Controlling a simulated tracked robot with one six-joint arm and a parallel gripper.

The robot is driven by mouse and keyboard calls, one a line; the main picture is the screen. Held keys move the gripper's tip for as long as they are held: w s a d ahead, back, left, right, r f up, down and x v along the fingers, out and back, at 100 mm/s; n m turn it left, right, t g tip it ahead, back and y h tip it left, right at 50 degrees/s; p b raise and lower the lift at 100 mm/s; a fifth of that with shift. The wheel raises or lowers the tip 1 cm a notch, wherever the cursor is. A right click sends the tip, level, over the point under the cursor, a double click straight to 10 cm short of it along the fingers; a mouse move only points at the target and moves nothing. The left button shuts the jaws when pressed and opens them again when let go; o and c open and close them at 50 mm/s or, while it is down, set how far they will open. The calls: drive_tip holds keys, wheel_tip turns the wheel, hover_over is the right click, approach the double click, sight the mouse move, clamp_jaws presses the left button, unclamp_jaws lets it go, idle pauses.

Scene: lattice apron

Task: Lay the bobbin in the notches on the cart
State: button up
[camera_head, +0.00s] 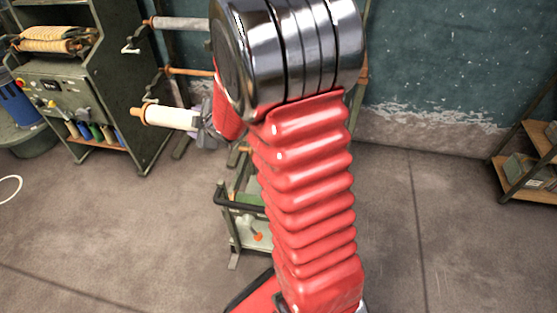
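The bobbin (169,117) is a pale cream roll with brown wooden ends. It is left of centre, lying roughly level in front of the green machine. My gripper (203,123) is at the bobbin's right end and appears shut on it, though the fingers are small and partly hidden by my red arm. The cart (241,213) is a low green frame with a dark handle, below and right of the bobbin. My arm covers much of the cart, and its notches cannot be made out.
A blue drum (14,103) is at far left. A wooden shelf (521,178) stands at far right. The concrete floor (150,230) in front is mostly clear.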

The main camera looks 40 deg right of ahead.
drive_tip(key=s+d+f, duration=0.3)
drive_tip(key=d+f, duration=1.8)
drive_tip(key=d, duration=0.1)
drive_tip(key=s+d+f, duration=0.4)
drive_tip(key=s+f, duration=0.1)
drive_tip(key=f, duration=0.3)
drive_tip(key=shift+s+d+f, duration=0.2)
drive_tip(key=shift+s+d, duration=0.15)
drive_tip(key=shift+d, duration=0.05)
drive_tip(key=shift+f, duration=0.2)
wheel_tip(320, 180, down, 10)
drive_tip(key=shift+r, duration=0.25)
drive_tip(key=shift+f, duration=1.7)
idle(2.0)
